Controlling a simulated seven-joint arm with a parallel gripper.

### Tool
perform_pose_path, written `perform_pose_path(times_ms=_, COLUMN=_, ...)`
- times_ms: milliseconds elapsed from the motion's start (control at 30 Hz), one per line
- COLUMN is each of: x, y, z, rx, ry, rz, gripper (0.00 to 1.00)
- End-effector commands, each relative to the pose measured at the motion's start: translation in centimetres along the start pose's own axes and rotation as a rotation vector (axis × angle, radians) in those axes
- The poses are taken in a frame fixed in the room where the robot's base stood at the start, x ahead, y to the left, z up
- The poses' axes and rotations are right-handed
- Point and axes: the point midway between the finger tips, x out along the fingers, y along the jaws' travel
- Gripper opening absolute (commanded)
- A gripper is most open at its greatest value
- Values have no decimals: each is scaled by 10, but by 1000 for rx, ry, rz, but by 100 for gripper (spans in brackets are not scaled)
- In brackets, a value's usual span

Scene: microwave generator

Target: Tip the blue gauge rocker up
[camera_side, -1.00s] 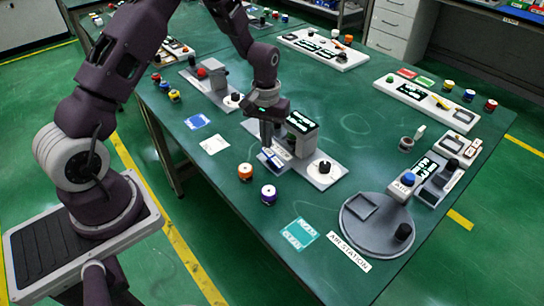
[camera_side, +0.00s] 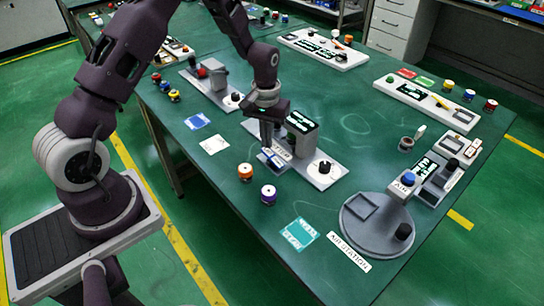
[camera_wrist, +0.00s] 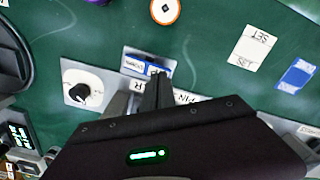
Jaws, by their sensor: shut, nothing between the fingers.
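The blue gauge rocker (camera_side: 271,160) sits on a light grey panel near the middle of the table. It also shows in the wrist view as a blue and white piece (camera_wrist: 147,63), partly hidden by my fingers. My gripper (camera_side: 267,146) points down at the rocker with its fingers closed and empty. In the wrist view the fingertips (camera_wrist: 157,78) overlap the rocker's near edge. I cannot tell whether they touch it. The rocker's tilt is too small to judge.
A black knob (camera_side: 324,167) stands on the panel's right end, and a lit display block (camera_side: 301,132) rises behind the rocker. An orange-topped jar (camera_side: 245,171) and a purple-topped jar (camera_side: 268,194) stand in front. The table is clear between the panel and the round air station (camera_side: 376,222).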

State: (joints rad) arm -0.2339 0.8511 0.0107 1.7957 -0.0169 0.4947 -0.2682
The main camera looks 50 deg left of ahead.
Motion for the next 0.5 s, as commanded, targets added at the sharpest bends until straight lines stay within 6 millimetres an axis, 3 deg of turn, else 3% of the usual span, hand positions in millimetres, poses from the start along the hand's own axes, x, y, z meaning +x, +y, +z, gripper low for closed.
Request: perform_pose_path(times_ms=500, x=8, y=0, z=0, rx=0, ry=-1, rz=0, gripper=0)
